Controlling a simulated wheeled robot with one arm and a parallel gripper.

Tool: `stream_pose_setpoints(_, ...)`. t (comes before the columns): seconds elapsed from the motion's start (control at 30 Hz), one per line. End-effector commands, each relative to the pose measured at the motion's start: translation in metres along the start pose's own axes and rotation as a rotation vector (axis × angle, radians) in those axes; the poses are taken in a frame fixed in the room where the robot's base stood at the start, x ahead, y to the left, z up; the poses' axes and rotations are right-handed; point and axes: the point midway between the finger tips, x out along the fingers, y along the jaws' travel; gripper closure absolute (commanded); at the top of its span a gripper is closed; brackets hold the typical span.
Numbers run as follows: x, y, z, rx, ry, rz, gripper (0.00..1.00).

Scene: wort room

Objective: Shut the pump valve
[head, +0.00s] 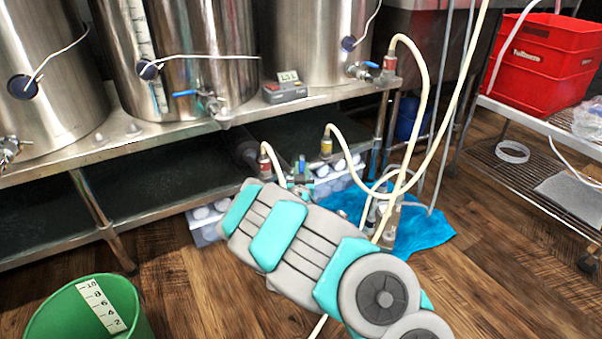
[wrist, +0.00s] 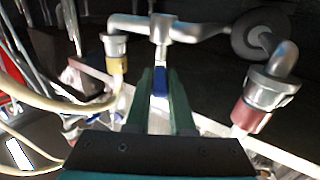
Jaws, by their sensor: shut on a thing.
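The pump valve is a metal valve with a blue lever, low under the steel bench. In the wrist view, its blue lever (wrist: 160,82) stands between the two green fingers of my gripper (wrist: 160,98), which is shut on it. The metal valve body and pipe (wrist: 163,32) lie just beyond the fingertips. In the head view, the blue lever (head: 301,166) shows just past my arm, which hides my gripper's fingers. How far the lever is turned is hard to tell.
Hose fittings flank the valve, one with a red collar (wrist: 250,115) and one with a yellow collar (wrist: 117,64). Steel kettles (head: 185,60) stand on the bench above. A blue sheet (head: 420,228), green bucket (head: 90,312) and red crate (head: 545,55) stand around. Floor is clear between bucket and arm.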

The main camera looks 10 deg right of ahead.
Motion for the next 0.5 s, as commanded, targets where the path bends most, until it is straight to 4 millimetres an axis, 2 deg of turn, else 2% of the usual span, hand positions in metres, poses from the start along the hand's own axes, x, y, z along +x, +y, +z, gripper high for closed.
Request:
stream_pose_setpoints(0.13, 0.001, 0.013, -0.004, -0.003, -0.006, -0.113, 1.0)
stream_pose_setpoints(0.5, 0.006, 0.025, -0.004, 0.0, 0.0, -0.359, 1.0)
